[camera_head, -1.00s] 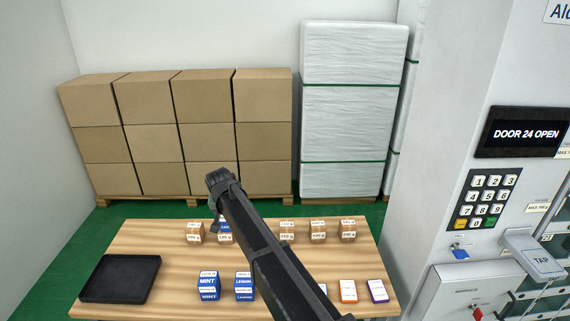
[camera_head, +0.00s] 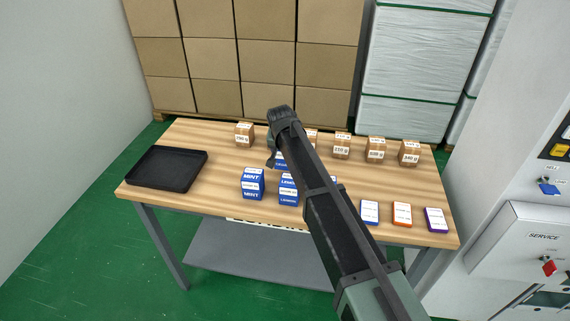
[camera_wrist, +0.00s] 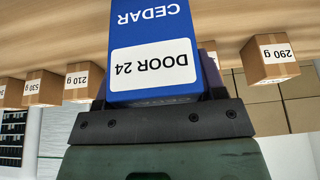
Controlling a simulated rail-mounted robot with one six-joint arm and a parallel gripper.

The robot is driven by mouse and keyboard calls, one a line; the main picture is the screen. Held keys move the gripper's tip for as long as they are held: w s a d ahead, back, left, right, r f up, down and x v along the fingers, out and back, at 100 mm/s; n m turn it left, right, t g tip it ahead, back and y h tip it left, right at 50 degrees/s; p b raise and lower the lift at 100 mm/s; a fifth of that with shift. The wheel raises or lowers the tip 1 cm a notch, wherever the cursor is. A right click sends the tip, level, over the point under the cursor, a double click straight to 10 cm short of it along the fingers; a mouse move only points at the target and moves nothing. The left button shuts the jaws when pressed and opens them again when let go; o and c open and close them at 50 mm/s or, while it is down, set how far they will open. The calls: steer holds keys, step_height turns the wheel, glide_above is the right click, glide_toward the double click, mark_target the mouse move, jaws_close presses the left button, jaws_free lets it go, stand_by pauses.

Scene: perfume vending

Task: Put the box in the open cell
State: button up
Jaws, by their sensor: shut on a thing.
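The box is blue with CEDAR and a white DOOR 24 label; it fills the top middle of the wrist view (camera_wrist: 152,55), upside down. My gripper (camera_head: 273,160) is shut on it, a finger on either side. In the head view only a bit of the blue box (camera_head: 281,162) shows beside the gripper, over the back middle of the table; my arm covers the rest. Whether it touches the table I cannot tell. The open cell is not identifiable in these views.
The wooden table (camera_head: 216,212) holds a black tray (camera_head: 166,169), blue MINT (camera_head: 252,184) and LEMON (camera_head: 288,188) boxes, several brown weight-marked boxes (camera_head: 342,146) and flat cards (camera_head: 402,214). The white machine (camera_head: 510,240) stands at right. Stacked cartons (camera_head: 250,60) stand behind.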

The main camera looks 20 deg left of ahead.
step_height(320, 180, down, 4)
steer(key=shift+r+b, duration=0.1)
steer(key=shift+b, duration=1.05)
steer(key=shift+r+p, duration=0.3)
steer(key=shift+r, duration=0.05)
steer(key=shift+f, duration=0.3)
steer(key=o, duration=1)
steer(key=shift+r, duration=0.1)
steer(key=p+v, duration=1.1)
steer(key=v, duration=0.1)
steer(key=shift+r, duration=0.2)
